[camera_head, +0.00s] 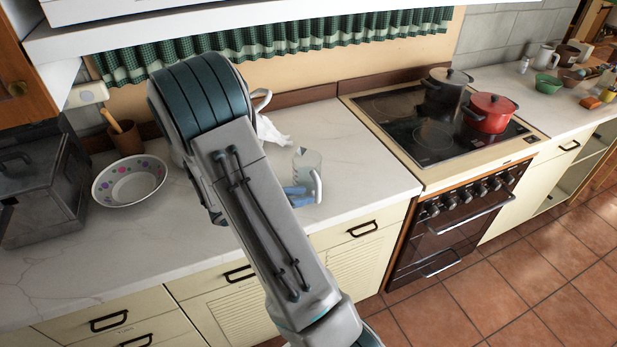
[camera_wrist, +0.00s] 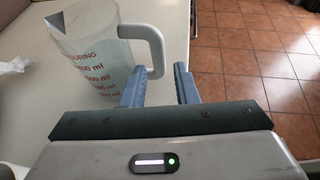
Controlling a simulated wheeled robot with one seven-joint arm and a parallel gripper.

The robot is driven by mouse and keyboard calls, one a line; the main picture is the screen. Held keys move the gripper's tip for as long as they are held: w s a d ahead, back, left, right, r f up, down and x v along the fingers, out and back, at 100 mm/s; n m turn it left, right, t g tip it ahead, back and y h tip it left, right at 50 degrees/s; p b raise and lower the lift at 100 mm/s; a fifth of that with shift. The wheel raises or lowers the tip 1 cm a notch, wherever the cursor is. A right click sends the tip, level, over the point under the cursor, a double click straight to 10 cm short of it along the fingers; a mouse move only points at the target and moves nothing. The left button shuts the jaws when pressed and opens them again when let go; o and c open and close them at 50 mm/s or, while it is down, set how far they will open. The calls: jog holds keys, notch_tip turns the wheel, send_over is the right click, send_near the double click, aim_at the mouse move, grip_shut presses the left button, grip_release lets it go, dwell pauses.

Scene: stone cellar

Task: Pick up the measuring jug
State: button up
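The measuring jug (camera_head: 307,160) is clear with a white handle and stands upright on the white counter, right of my arm. In the wrist view the jug (camera_wrist: 92,50) is at upper left, with red writing and its handle (camera_wrist: 157,45) on the right side. In the head view my gripper (camera_head: 299,192) is low beside the jug, partly hidden by my arm.
A spotted bowl (camera_head: 130,181), a brown utensil pot (camera_head: 125,138) and a metal box (camera_head: 40,185) are on the left. The stove (camera_head: 400,120) holds a red pot (camera_head: 489,113) and a dark pot (camera_head: 446,92). Counter right of the jug is clear.

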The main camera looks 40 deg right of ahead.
aim_at(318, 201)
jog(key=shift+w+r+p+x, duration=0.15)
jog(key=shift+p+x, duration=0.4)
jog(key=shift+x, duration=0.95)
jog(key=shift+w+r+p+x, duration=0.15)
jog(key=shift+p+x, duration=0.35)
jog(key=shift+x, duration=1)
jog(key=shift+s+d+r, duration=0.1)
jog(key=shift+s+d, duration=0.05)
grip_shut()
